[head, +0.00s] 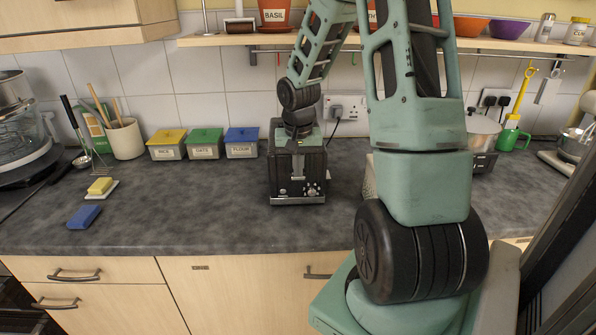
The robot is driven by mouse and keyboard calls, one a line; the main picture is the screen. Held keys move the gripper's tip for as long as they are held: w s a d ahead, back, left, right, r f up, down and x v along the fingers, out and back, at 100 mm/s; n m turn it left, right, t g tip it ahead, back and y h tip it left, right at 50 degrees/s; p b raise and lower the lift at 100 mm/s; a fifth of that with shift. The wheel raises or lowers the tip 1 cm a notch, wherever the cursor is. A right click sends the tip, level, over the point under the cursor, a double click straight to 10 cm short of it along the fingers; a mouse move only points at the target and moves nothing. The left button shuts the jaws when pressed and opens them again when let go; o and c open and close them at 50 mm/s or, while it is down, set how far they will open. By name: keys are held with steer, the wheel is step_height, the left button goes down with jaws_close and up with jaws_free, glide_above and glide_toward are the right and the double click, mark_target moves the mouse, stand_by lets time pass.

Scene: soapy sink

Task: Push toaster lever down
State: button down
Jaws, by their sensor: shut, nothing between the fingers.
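The toaster (314,172) is a dark, boxy appliance with a pale base strip and small controls low on its front. It stands upright on the grey worktop, near the middle of the head view. My gripper (298,163) points down at the toaster, with its green body overlapping the toaster's top. The gripper is shut and holds nothing. Its fingertips are small and hard to make out against the toaster's front. The lever is not clearly distinguishable, and I cannot tell whether the fingers touch it.
Yellow, green and blue lidded tins (205,151) stand left of the toaster. A utensil pot (125,139), a yellow sponge (100,186) and a blue sponge (84,217) are farther left. A socket (345,107) is behind. The worktop (200,205) in front is clear.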

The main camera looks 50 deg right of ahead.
step_height(320, 180, down, 3)
steer(key=shift+r+b, duration=0.2)
steer(key=shift+b, duration=0.5)
steer(key=shift+r+p, duration=0.35)
steer(key=shift+r, duration=0.05)
steer(key=shift+s+a+r+p, duration=0.15)
steer(key=shift+s+a+r, duration=0.1)
steer(key=shift+s+a, duration=0.3)
steer(key=shift+s+a+r+p, duration=0.15)
steer(key=shift+s+a+r, duration=0.1)
steer(key=shift+s+a, duration=0.25)
steer(key=shift+w, duration=0.1)
step_height(320, 180, up, 17)
steer(key=s+a, duration=0.1)
steer(key=shift+a+r+b, duration=0.15)
steer(key=shift+a+b, duration=0.05)
steer(key=shift+b, duration=0.25)
steer(key=shift+a, duration=0.1)
